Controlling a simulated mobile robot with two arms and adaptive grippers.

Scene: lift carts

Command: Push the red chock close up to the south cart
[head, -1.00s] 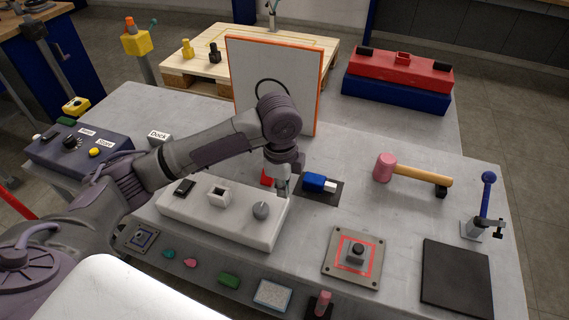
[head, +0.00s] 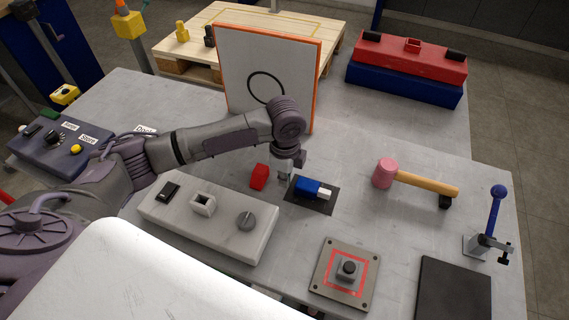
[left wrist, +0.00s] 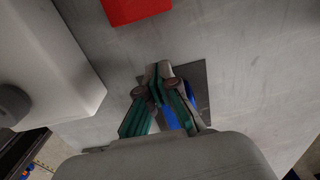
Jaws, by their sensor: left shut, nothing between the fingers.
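The red chock (head: 259,176) is a small red block on the grey worktop, behind the long white box. It also shows at the top edge of the left wrist view (left wrist: 135,9), partly cut off. My left gripper (head: 285,181) is shut and empty, just right of the chock with a small gap. Its closed fingertips show in the left wrist view (left wrist: 160,74). A blue block with a white end (head: 310,188) lies on a dark plate right of the gripper. I cannot tell which thing is the south cart. My right gripper is not in view.
The white box (head: 168,222) with a knob stands in front of the chock. An upright orange-edged panel (head: 266,60) stands behind. A pink-headed mallet (head: 425,183) lies to the right, and a red and blue case (head: 405,88) at the back right. The worktop between is bare.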

